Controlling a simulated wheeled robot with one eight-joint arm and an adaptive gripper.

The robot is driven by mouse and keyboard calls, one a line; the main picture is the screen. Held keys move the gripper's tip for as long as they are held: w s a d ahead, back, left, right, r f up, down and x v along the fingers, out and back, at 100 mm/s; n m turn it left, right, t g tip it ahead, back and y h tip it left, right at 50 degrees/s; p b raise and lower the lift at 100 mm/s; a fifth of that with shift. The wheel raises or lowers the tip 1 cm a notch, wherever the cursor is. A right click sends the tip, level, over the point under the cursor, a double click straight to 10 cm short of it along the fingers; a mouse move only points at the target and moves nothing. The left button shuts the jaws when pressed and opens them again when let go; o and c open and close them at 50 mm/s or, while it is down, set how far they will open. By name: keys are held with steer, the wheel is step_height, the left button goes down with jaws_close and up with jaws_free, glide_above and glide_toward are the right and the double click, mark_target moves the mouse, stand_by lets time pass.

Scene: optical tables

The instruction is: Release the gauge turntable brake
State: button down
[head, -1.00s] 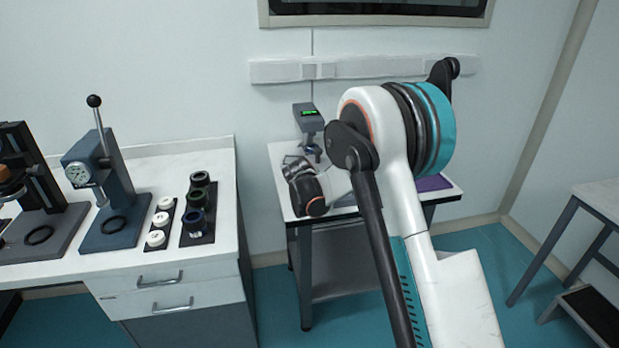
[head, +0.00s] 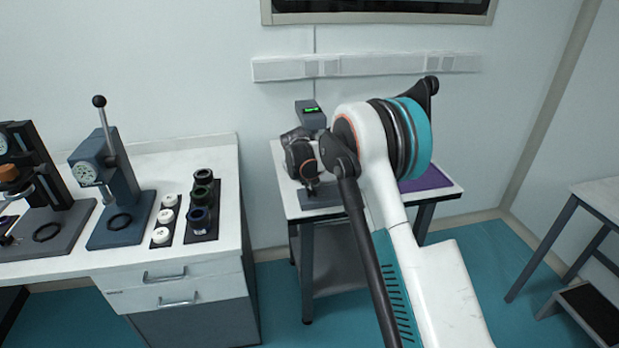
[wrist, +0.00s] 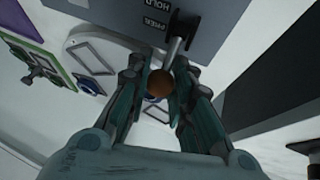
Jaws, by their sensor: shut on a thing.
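In the wrist view, my gripper (wrist: 159,88) has its two fingers closed around the brown round knob (wrist: 160,84) of the brake lever. The lever's metal shaft (wrist: 176,48) runs from the knob up to a grey housing (wrist: 120,12). The housing carries upside-down labels, HOLD (wrist: 186,5) and FREE (wrist: 158,23), near the lever's root. In the head view, the gauge (head: 311,112) with a green display stands on the small white table. My arm covers much of it, and the lever cannot be made out there.
A purple mat (head: 428,180) lies at the right of the small table (head: 446,190). The bench (head: 180,156) at the left holds a lever press (head: 118,195) and racks of white and dark round parts. Teal floor is clear between the tables.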

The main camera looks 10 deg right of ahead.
steer(key=c, duration=1.4)
jaws_free()
steer(key=shift+w, duration=0.1)
steer(key=v, duration=1.2)
